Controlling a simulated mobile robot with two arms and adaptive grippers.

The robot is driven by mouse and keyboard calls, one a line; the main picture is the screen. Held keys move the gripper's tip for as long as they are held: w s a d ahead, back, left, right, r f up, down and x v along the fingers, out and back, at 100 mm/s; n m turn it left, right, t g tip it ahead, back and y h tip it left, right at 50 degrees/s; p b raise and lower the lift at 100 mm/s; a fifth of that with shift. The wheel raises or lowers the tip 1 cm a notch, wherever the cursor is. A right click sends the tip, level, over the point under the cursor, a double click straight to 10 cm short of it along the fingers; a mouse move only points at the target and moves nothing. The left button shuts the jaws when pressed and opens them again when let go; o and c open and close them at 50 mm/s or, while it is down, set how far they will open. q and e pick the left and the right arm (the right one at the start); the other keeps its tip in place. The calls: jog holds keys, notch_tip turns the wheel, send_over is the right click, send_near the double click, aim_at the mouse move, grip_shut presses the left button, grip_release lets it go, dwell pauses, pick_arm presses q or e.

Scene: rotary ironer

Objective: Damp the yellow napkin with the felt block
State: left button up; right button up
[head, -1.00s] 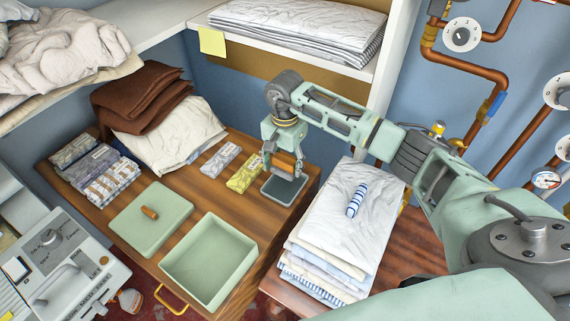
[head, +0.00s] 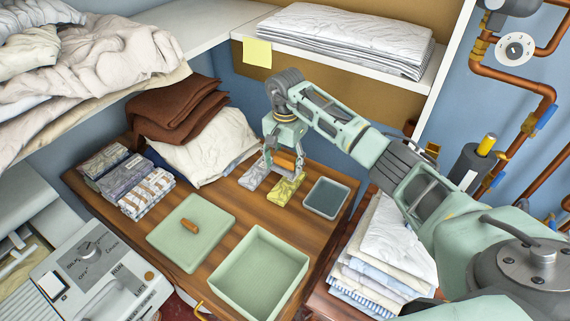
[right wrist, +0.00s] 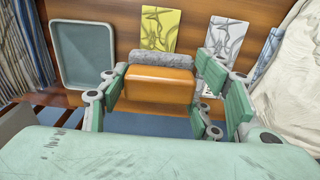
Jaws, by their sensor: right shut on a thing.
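The felt block has an orange handle and a grey felt face. My right gripper (head: 283,163) is shut on the felt block (right wrist: 158,83), which sits between its fingers in the right wrist view. The yellow napkin (head: 287,189) lies flat on the wooden table, with dark line patterns; it also shows in the right wrist view (right wrist: 159,28). The block is at the napkin's far end in the head view; I cannot tell whether they touch. A shallow tray (head: 325,199) with a dark blue-grey inside stands right of the napkin. My left gripper is not in view.
A grey patterned napkin (head: 254,177) lies just left of the yellow one. An open green box (head: 258,275) and a green lid (head: 176,235) with a wooden knob are nearer. Folded linen (head: 392,245) is stacked at right; brown cloths (head: 178,108) lie behind.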

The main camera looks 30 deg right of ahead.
aim_at(288, 183)
jog(key=f, duration=0.1)
jog(key=f+b, duration=0.1)
jog(key=d+f, duration=0.1)
jog(key=shift+s+d+f, duration=0.1)
jog(key=shift+s+f, duration=0.05)
jog(key=shift+s, duration=0.15)
jog(key=shift+w+a+f+b, duration=0.15)
jog(key=shift+a+f+b, duration=0.2)
jog(key=shift+f+b, duration=0.3)
jog(key=shift+f, duration=0.3)
jog(key=shift+d, duration=0.1)
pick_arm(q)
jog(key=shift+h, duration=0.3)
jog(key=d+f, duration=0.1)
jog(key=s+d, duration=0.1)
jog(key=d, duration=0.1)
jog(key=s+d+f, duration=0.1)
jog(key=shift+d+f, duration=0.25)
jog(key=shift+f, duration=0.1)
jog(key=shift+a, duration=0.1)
pick_arm(e)
jog(key=shift+f, duration=0.1)
